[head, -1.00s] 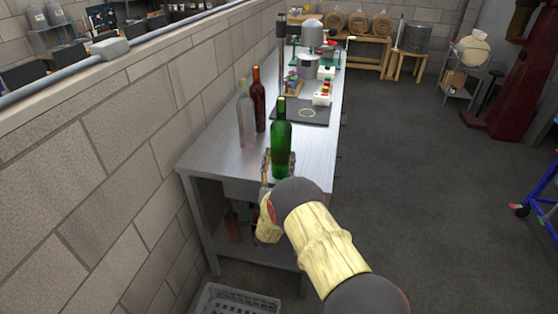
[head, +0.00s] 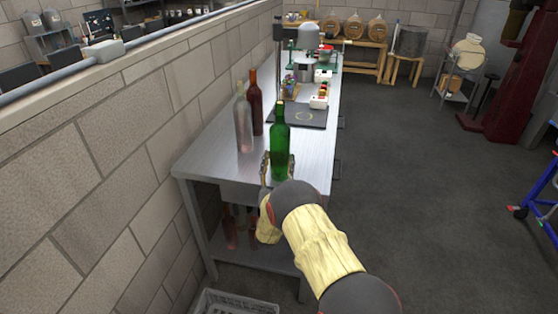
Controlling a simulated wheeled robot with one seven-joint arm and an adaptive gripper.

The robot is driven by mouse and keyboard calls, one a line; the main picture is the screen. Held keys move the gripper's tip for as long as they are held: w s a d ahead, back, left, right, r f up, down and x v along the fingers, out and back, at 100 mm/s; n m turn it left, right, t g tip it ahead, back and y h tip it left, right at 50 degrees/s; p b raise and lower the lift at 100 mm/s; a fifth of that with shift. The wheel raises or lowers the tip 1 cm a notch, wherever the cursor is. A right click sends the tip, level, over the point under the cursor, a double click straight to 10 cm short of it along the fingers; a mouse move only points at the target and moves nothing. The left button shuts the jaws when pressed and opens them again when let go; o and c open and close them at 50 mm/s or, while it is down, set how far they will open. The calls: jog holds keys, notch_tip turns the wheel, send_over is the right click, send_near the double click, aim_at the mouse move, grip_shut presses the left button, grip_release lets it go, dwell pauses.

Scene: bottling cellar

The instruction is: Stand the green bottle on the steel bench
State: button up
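The green bottle (head: 280,143) is upright at the near end of the steel bench (head: 206,160). My gripper (head: 279,169) is at its lower part, with one finger showing just left of the glass and the other mostly hidden at its right. The frame is too small to tell whether the fingers press on the bottle or stand slightly apart from it. The bottle's base is partly hidden by my wrist, so contact with the bench top is not clear.
A clear bottle (head: 243,124) and a dark red bottle (head: 255,103) stand on the bench behind and left. A dark mat (head: 312,122) with a ring lies farther back. A block wall runs along the left. A crate (head: 236,303) is on the floor below. Open floor lies right.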

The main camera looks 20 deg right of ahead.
jog(key=o, duration=0.3)
jog(key=shift+r, duration=0.15)
jog(key=shift+v, duration=6.05)
